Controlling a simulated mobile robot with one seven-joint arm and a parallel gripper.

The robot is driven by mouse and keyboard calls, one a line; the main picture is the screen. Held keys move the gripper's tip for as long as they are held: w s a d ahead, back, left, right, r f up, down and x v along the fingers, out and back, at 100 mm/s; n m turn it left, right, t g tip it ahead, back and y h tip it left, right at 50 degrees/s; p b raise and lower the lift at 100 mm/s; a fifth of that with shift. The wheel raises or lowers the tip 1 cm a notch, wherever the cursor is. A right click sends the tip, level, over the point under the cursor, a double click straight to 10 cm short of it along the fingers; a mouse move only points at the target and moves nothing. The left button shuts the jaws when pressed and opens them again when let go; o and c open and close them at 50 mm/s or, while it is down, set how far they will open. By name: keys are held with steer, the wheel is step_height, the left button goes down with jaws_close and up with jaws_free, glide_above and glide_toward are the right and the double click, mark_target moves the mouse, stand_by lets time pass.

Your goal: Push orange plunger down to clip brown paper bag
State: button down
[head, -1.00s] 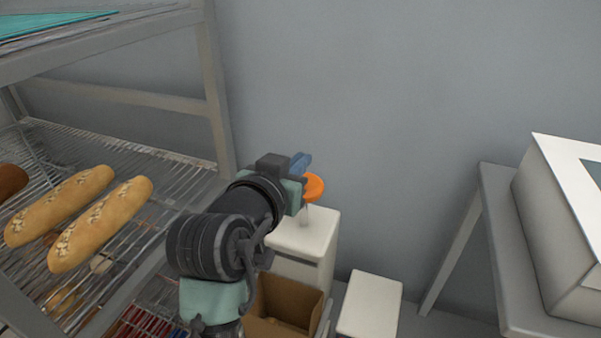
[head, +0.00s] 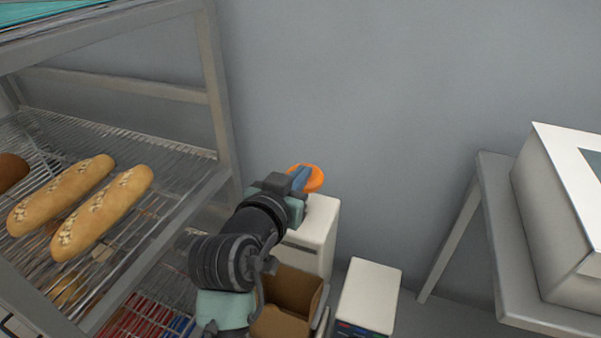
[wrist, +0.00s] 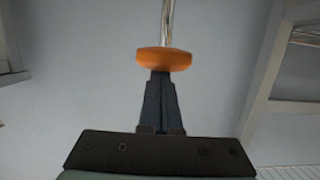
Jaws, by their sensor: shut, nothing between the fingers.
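The orange plunger (head: 314,178) is a round knob above a cream machine (head: 321,222) against the wall. My gripper (head: 303,178) is shut and empty, with its blue-grey fingers overlapping the left part of the knob in the head view. In the wrist view my gripper (wrist: 161,78) has its fingertips right at the orange plunger (wrist: 164,59), apparently touching it. A metal rod runs from the knob there. My arm hides the rod in the head view. An open brown container (head: 290,318), perhaps the paper bag, stands below the machine; its top is open.
A wire rack (head: 222,100) with long loaves (head: 105,212) stands close on the left. A second cream box (head: 368,295) stands to the right of the brown container. A grey table (head: 490,215) bearing a white machine (head: 560,225) is at the right.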

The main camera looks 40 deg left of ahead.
step_height(320, 180, down, 6)
steer(key=b, duration=0.3)
steer(key=shift+r+b, duration=0.15)
steer(key=shift+b, duration=0.2)
steer(key=shift+r, duration=0.1)
